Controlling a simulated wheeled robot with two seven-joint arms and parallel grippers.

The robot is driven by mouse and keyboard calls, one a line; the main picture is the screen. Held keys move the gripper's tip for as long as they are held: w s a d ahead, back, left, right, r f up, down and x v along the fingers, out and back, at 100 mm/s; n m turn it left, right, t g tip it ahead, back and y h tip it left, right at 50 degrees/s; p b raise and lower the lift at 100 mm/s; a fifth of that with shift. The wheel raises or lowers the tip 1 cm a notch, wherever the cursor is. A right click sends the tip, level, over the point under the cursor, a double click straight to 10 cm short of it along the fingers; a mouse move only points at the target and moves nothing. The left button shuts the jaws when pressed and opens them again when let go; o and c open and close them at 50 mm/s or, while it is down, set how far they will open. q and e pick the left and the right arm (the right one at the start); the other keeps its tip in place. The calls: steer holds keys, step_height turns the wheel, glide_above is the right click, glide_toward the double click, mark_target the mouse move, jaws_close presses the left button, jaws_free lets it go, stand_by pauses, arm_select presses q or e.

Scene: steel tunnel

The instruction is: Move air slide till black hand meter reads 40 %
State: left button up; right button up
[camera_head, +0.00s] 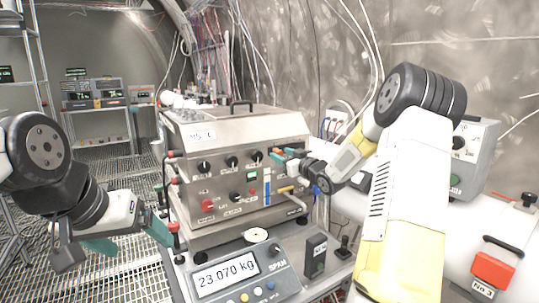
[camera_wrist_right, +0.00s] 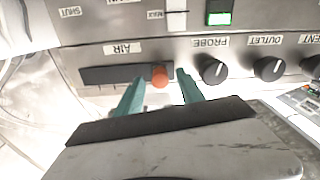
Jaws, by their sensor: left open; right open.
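The air slide is a dark slot (camera_wrist_right: 115,75) with an orange knob (camera_wrist_right: 160,76), under an AIR label, in the right wrist view, which is upside down. The knob sits at one end of the slot. My right gripper (camera_head: 287,155) is open, its teal fingers on either side of the knob; contact is not clear. In the head view the gripper hides the slide at the right end of the steel box's (camera_head: 215,185) upper knob row. A small black device (camera_head: 316,256), perhaps the hand meter, stands in front; its reading is illegible. My left gripper (camera_head: 130,238) is open and empty at left.
The PROBE knob (camera_wrist_right: 213,69) and OUTLET knob (camera_wrist_right: 269,68) are beside the slide. A scale display (camera_head: 226,277) reads 23.070 kg at the front. A red-topped post (camera_head: 174,228) stands close to my left gripper. Shelves (camera_head: 100,125) stand far back.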

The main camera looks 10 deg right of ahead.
steer(key=shift+x, duration=0.85)
jaws_close()
stand_by(0.8)
